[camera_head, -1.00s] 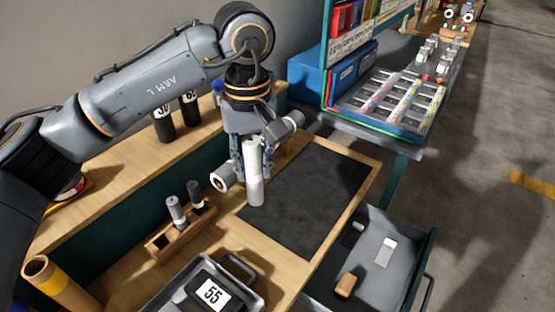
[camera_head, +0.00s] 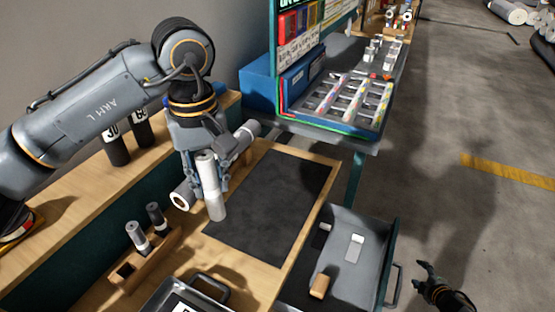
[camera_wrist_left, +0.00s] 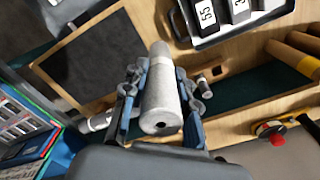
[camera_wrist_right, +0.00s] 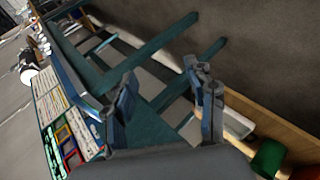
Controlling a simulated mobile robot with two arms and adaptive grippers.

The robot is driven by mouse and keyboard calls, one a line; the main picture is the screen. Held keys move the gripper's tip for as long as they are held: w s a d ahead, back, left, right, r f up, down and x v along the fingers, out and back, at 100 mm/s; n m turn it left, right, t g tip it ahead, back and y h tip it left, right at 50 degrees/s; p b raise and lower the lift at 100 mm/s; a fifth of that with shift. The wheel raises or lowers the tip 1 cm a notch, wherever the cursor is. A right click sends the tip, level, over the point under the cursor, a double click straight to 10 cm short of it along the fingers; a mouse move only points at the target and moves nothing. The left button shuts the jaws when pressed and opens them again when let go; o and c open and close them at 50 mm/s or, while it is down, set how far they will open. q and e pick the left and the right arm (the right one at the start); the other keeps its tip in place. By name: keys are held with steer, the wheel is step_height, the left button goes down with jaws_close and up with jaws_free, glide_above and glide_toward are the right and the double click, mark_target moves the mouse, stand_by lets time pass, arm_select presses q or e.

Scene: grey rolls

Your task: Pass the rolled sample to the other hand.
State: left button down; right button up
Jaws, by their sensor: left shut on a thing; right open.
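The rolled sample (camera_head: 211,192) is a pale grey-white roll, held near upright. My left gripper (camera_head: 209,178) is shut on it, one finger on each side, above the bench beside the dark mat (camera_head: 275,200). In the left wrist view, the roll (camera_wrist_left: 162,105) sits between the fingers of my left gripper (camera_wrist_left: 158,78), with its hollow end toward the camera. My right gripper (camera_head: 424,275) is open and empty at the lower right of the head view, far from the roll. The right wrist view shows its fingers (camera_wrist_right: 160,78) apart with nothing between them.
Another grey roll (camera_head: 182,199) lies behind the held one, partly hidden by my left gripper. Black numbered cylinders (camera_head: 116,148) stand behind.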

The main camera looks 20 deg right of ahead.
mark_target(215, 166)
steer(key=w+d+r+n+t+y, duration=0.1)
steer(key=w+r+n+t, duration=0.1)
steer(key=w+r, duration=0.35)
steer(key=w+d+r+n+t, duration=0.1)
steer(key=w+r+n, duration=0.2)
steer(key=w+r, duration=0.3)
steer(key=w+a+r+n+t+y, duration=0.2)
steer(key=w+a+r+n+y, duration=0.3)
steer(key=a+r, duration=0.5)
steer(key=w+a+r+n+t+y, duration=0.2)
steer(key=w+a+r+n+y, duration=0.25)
steer(key=a+r, duration=0.55)
steer(key=s+a+r+n+g+y, duration=0.25)
steer(key=a+r+n+y, duration=0.25)
steer(key=a+r+n, duration=0.3)
steer(key=s+a+r+n+g+y, duration=0.2)
steer(key=a+r+n+g+y, duration=0.25)
steer(key=a+r, duration=0.45)
steer(key=s+a+r+n+g+y, duration=0.1)
steer(key=s+a+r+n+g, duration=0.6)
steer(key=s+a+n, duration=0.5)
steer(key=shift+n, duration=0.5)
steer(key=w+a, duration=0.1)
steer(key=a, duration=0.3)
steer(key=w+a, duration=0.1)
steer(key=a, duration=0.3)
steer(key=w+a, duration=0.1)
steer(key=a, duration=0.3)
steer(key=shift+a+r, duration=0.2)
steer(key=shift+a, duration=0.05)
